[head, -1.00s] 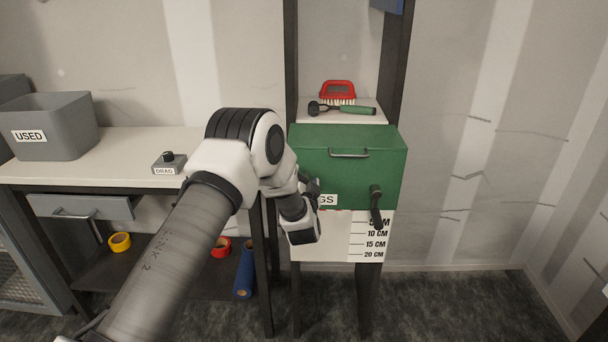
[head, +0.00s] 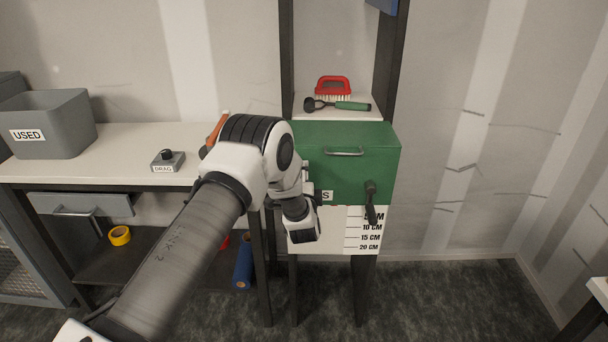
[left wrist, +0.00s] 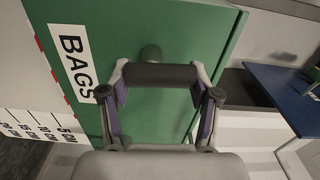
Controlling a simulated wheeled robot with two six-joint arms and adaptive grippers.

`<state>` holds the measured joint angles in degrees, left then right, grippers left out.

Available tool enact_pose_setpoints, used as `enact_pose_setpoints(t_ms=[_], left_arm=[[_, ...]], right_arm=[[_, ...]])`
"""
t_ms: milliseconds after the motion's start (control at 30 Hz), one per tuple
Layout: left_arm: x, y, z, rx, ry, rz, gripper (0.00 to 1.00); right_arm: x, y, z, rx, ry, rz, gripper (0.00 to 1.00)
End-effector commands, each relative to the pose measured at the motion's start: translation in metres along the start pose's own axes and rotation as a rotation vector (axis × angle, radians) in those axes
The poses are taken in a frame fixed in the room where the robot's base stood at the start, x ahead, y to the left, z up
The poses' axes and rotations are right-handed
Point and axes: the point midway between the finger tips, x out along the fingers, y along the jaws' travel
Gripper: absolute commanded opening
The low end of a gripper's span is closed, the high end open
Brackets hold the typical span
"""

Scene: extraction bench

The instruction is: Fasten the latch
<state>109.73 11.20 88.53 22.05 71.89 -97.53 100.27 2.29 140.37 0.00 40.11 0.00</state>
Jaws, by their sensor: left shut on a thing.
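The green box (head: 350,170) has a pull handle (head: 345,153) on its front and a dark latch lever (head: 371,202) at its right, hanging down. My left gripper (head: 304,195) is at the box's lower left front, hiding part of the BAGS label (head: 326,196). The label shows fully in the left wrist view (left wrist: 75,62). There my left gripper (left wrist: 160,82) is shut on a dark latch grip (left wrist: 160,73), close to a round knob (left wrist: 151,53) on the green front. I cannot tell how far this latch is turned. My right gripper is not in view.
A red brush (head: 333,87) and a green-handled tool (head: 338,105) lie above the box. A bench (head: 120,150) on the left holds a grey USED bin (head: 55,140) and a DRAG block (head: 168,161). Open floor lies to the right.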

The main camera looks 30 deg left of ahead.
Motion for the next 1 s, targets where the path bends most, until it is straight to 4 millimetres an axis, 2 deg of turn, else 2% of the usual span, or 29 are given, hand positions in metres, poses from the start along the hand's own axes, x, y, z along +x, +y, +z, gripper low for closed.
enact_pose_setpoints(t_ms=[233, 667, 700, 767, 1000], left_arm=[[0.0001, 0.0002, -0.0007, 0.069, 0.0, -0.001, 0.27], [0.0, 0.0007, -0.0008, 0.081, 0.0, -0.001, 0.27], [0.0, 0.0007, -0.0008, 0.081, 0.0, -0.001, 0.65], [0.0, 0.0007, -0.0008, 0.081, 0.0, -0.001, 0.87], [0.0, 0.0007, -0.0008, 0.08, 0.0, 0.0, 0.88]], right_arm=[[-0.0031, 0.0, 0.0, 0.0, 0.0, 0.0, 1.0], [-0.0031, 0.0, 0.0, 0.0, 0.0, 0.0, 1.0], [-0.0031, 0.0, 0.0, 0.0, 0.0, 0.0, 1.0], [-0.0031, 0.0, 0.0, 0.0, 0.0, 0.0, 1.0], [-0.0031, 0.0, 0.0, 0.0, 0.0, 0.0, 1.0]])
